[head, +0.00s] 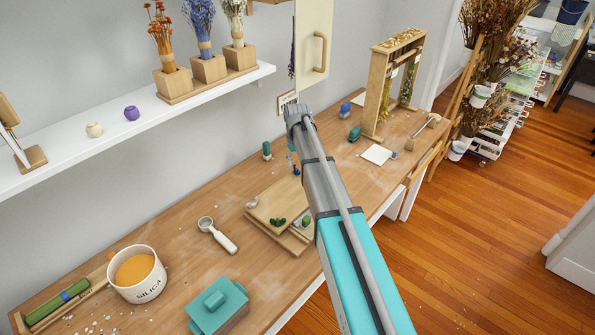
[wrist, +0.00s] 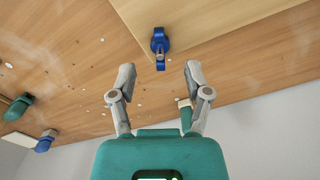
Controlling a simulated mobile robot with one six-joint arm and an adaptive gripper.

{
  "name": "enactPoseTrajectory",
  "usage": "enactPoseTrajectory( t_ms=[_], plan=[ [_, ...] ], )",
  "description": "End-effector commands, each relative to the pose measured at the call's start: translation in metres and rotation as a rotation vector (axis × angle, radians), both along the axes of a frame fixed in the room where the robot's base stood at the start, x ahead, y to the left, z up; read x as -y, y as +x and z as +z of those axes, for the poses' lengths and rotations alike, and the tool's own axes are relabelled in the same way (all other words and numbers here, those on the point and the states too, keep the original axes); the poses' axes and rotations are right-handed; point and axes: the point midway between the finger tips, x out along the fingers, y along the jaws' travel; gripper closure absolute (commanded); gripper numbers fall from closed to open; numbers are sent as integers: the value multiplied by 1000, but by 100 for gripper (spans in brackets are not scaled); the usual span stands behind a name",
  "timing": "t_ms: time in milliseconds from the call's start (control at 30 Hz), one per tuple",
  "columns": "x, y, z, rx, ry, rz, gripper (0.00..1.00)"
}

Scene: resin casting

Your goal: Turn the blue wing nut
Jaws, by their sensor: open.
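The blue wing nut (wrist: 160,42) sits at the edge of a pale wooden board (wrist: 215,25) in the wrist view, with a metal stud end at it. In the head view a small blue piece (head: 296,170), which looks like the same nut, shows at the board's far corner, close beside my arm. My gripper (wrist: 159,76) is open and empty. Its two fingertips point towards the nut, which lies past them, roughly centred on the gap and apart from both. In the head view my arm hides most of the gripper.
Green pieces (head: 277,222) sit on the near side of the stacked boards (head: 266,205). A small green item (head: 267,150) stands behind them; a scoop (head: 216,236), silica mug (head: 137,272) and teal box (head: 218,308) are nearer. A wooden frame (head: 378,95) stands at the right.

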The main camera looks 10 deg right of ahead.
Motion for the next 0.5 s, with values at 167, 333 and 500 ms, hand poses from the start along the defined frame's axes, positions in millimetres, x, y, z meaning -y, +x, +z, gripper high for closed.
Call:
enactPoseTrajectory(
  t_ms=[167, 333, 500],
  plan=[
    [0, 0, -3, 0, 0, -2, 37],
    [0, 0, -12, 0, 0, -3, 37],
    [0, 0, -22, 0, 0, -4, 37]
  ],
)
